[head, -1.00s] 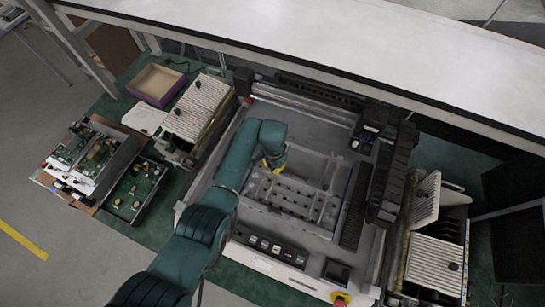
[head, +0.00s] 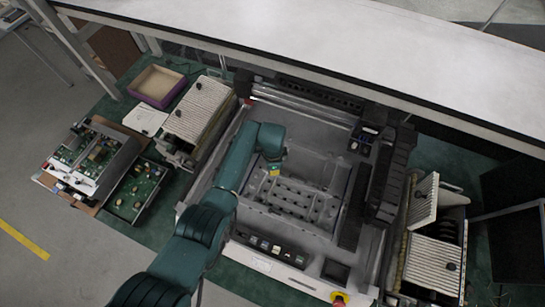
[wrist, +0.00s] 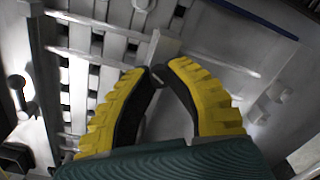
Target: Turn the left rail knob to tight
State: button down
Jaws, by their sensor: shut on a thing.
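My gripper (head: 274,170) hangs over the left part of the grey machine bed in the head view, mostly covered by my arm. In the wrist view, its two yellow ribbed fingers (wrist: 157,73) come together at the tips on a small dark knob (wrist: 157,81), little of which shows. I take this to be the left rail knob. A pale grey block (wrist: 160,48) stands just beyond the fingertips. The knob's marking and how tight it is cannot be seen.
A perforated plate (head: 298,203) lies on the bed beside my gripper. A black column (head: 392,170) stands right of the bed. A control panel (head: 270,245) runs along the front.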

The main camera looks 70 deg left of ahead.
dwell(0.4)
jog(key=c, duration=0.9)
grip_release()
jog(key=shift+c, duration=0.2)
jog(key=shift+r, duration=0.1)
notch_tip(320, 180, up, 12)
jog(key=shift+d, duration=0.2)
